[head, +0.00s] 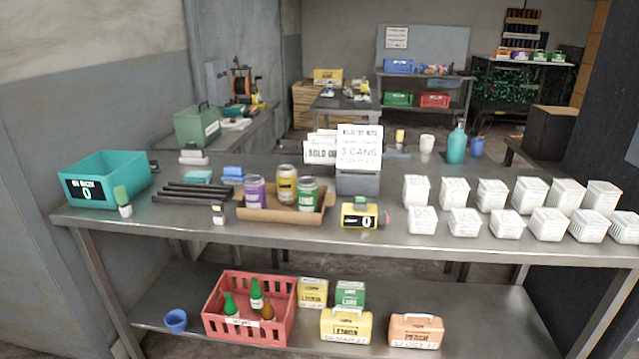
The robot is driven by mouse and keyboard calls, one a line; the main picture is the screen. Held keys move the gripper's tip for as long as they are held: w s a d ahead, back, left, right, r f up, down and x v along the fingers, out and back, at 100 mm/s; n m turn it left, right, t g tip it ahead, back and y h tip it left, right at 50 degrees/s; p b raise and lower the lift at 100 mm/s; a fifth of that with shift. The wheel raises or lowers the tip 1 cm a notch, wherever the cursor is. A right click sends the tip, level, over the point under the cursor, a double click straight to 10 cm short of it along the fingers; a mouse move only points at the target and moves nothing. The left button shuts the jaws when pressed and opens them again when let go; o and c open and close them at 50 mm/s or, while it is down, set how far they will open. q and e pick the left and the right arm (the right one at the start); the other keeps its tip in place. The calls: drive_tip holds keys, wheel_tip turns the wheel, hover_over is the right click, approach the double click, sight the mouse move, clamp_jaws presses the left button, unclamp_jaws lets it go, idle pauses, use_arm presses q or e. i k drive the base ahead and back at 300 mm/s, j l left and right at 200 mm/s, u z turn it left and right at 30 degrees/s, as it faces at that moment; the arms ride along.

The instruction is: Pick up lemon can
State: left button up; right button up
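A cardboard tray (282,216) stands on the metal table, left of its middle. It holds three cans: a purple can (254,193) at left, a yellow can (286,187) towards the back, and a green can (308,196) at right. The yellow can looks like the lemon can; its label is too small to read. The yellow can stands upright, its lower part partly hidden by the green can. Neither of my grippers shows in the head view.
A sign stand (357,184) is behind the tray, right of it. A yellow counter device (359,215) stands right of the tray, dark bars (190,194) left. White cartons (422,219) fill the right side. A teal bin (107,172) stands far left. Lemon and peach boxes (415,332) sit below.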

sight(286, 174)
drive_tip(key=i+j+z, duration=0.2)
drive_tip(key=j, duration=0.25)
drive_tip(key=j+z, duration=0.15)
drive_tip(key=j, duration=0.25)
drive_tip(key=i+j+z, duration=0.2)
drive_tip(key=j, duration=0.3)
drive_tip(key=j+z, duration=0.15)
drive_tip(key=j, duration=0.3)
